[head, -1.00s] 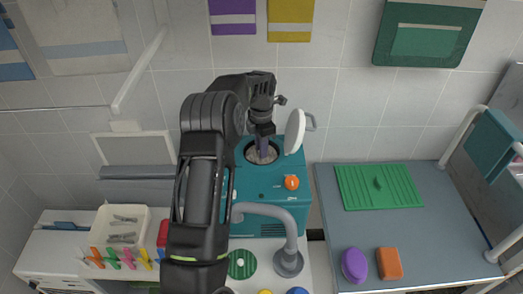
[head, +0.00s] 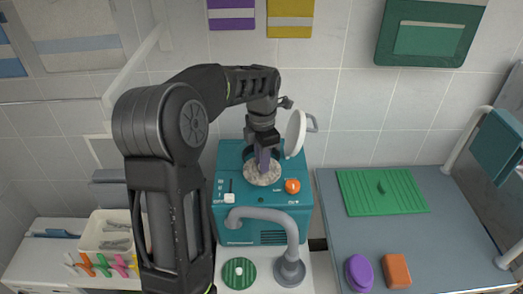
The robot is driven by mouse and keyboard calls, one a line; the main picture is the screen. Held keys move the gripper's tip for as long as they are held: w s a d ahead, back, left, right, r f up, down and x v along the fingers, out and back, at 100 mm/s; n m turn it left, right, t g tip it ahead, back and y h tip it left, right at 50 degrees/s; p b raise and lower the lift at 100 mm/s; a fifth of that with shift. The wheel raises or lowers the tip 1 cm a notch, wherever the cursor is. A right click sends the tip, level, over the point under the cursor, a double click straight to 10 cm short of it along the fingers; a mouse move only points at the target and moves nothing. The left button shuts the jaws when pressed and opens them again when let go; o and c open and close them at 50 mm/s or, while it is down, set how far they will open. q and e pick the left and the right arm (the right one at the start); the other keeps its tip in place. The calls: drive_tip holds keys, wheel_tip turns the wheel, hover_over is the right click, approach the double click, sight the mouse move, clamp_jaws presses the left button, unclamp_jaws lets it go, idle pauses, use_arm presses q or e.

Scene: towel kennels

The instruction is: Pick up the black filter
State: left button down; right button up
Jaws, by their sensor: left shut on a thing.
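My left gripper (head: 264,157) points down over the teal machine (head: 228,215) and is shut on the black filter (head: 262,175). The filter shows as a round disc whose top is covered in pale grey lint, so little black shows. It hangs below the fingers, in front of the machine's round opening, and looks clear of it. The opening is mostly hidden behind the gripper and the filter. The white round lid (head: 295,134) stands open at the right of the opening. My right gripper is not in view.
A grey hose (head: 291,225) curves in front of the machine, beside an orange knob (head: 292,186). On the right, a grey-blue table (head: 360,232) carries a green ribbed mat (head: 381,191), a purple oval (head: 358,272) and an orange block (head: 396,270). A pale tray (head: 92,240) stands left.

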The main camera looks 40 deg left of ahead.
use_arm(q)
drive_tip(key=s+d, duration=0.2)
drive_tip(key=s+d+b, duration=0.1)
drive_tip(key=s+d, duration=0.1)
drive_tip(key=s, duration=0.1)
drive_tip(key=shift+s+d, duration=0.15)
drive_tip(key=shift+d, duration=0.1)
idle(0.3)
